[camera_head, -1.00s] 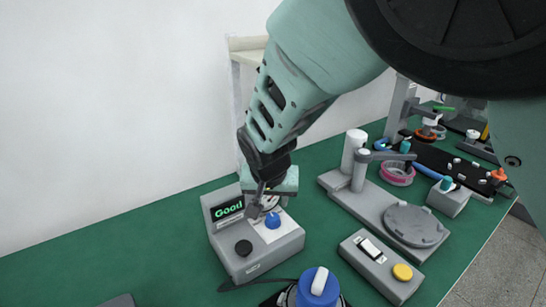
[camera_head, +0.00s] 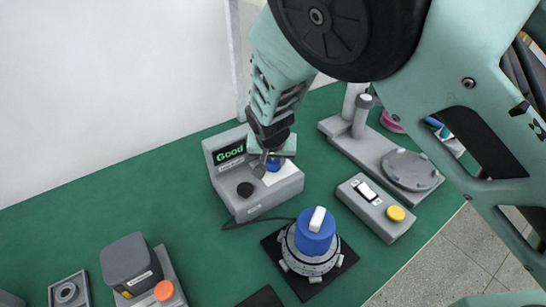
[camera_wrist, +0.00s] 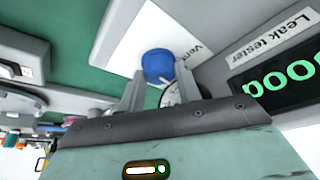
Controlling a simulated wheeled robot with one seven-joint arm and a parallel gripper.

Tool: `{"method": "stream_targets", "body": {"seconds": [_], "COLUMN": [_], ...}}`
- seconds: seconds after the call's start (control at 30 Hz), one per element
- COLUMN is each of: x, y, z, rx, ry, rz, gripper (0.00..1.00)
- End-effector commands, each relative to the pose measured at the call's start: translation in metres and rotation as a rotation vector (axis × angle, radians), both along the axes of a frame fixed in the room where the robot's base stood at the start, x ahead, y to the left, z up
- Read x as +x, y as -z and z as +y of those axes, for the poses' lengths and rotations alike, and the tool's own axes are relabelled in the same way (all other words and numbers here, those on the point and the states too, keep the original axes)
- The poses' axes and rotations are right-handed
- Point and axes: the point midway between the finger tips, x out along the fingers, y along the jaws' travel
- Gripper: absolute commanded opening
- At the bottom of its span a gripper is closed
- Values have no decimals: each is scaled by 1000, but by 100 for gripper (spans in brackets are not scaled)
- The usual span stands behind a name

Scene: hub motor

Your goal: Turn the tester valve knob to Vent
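The leak tester (camera_head: 252,200) is a grey box on the green bench, its screen reading "Good" in green. Its blue valve knob (camera_head: 274,164) sits on a white label plate, which shows the word "Vent" in the wrist view. My gripper (camera_head: 266,167) is at the knob, pointing down. In the wrist view the two fingers (camera_wrist: 158,80) stand apart, one on each side of the blue knob (camera_wrist: 158,64). I cannot tell whether they touch it. The fingers partly hide the dial behind.
A black button (camera_head: 245,189) is on the tester's front left. A blue-topped hub motor (camera_head: 316,236) stands in front, with a cable nearby. A box with a yellow button (camera_head: 396,213) and a round-plate stand (camera_head: 410,169) are to the right. A grey device (camera_head: 130,263) sits at lower left.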

Motion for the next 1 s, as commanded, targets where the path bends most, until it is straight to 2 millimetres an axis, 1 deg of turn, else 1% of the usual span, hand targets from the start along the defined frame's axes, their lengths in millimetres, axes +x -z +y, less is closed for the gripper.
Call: {"method": "stream_targets", "body": {"seconds": [0.03,0.07,0.27,0.47,0.67,1.0], "x": [0,0,0,0,1,2], "y": [0,0,0,0,1,1], "z": [0,0,0,-1,-2,-5], "rx": [0,0,0,1,4,3], "ry": [0,0,-5,-57,-180,-495], "rz": [0,0,0,1,0,0], "gripper": [15,11,11,11,11,11]}}
